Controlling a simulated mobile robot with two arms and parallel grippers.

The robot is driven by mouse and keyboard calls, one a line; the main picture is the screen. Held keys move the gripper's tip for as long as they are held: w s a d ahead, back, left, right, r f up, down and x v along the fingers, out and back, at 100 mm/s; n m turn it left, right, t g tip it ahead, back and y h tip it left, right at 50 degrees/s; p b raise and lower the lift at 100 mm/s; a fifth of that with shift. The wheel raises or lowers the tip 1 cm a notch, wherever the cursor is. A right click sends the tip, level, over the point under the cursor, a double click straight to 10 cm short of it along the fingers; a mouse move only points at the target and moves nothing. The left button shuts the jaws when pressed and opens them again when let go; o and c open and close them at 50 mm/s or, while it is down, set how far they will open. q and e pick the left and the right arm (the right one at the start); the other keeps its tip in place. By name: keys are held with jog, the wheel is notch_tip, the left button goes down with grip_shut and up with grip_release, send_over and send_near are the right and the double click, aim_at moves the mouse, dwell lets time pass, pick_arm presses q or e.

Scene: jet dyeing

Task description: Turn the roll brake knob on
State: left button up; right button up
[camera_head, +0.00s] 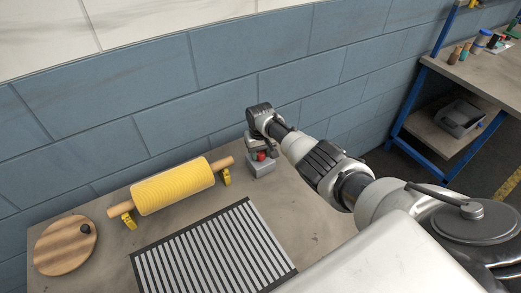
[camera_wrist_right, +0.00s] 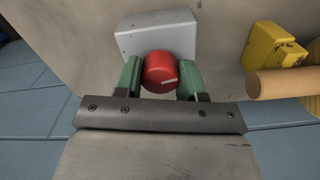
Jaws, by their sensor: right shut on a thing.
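The red roll brake knob (camera_head: 261,155) sits on a small grey box (camera_head: 262,169) on the table near the wall. In the right wrist view the knob (camera_wrist_right: 160,71) shows a pale mark line on its face, in front of the grey box (camera_wrist_right: 150,33). My right gripper (camera_head: 262,151) is over the knob. In the wrist view its green fingers (camera_wrist_right: 160,77) are on both sides of the knob, shut on it. My left gripper is not in view.
A yellow roll (camera_head: 173,186) on a wooden bar rests in yellow holders left of the box. A striped mat (camera_head: 213,250) lies in front, a round wooden board (camera_head: 65,246) at far left. The blue wall (camera_head: 150,100) stands close behind. A blue-framed bench (camera_head: 470,80) is at right.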

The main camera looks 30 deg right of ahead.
aim_at(261, 152)
jog(key=shift+m, duration=1.2)
jog(key=shift+p, duration=0.3)
jog(key=o, duration=0.9)
jog(key=shift+r, duration=0.3)
notch_tip(261, 152, up, 10)
jog(key=shift+r+p, duration=0.15)
jog(key=shift+p, duration=0.95)
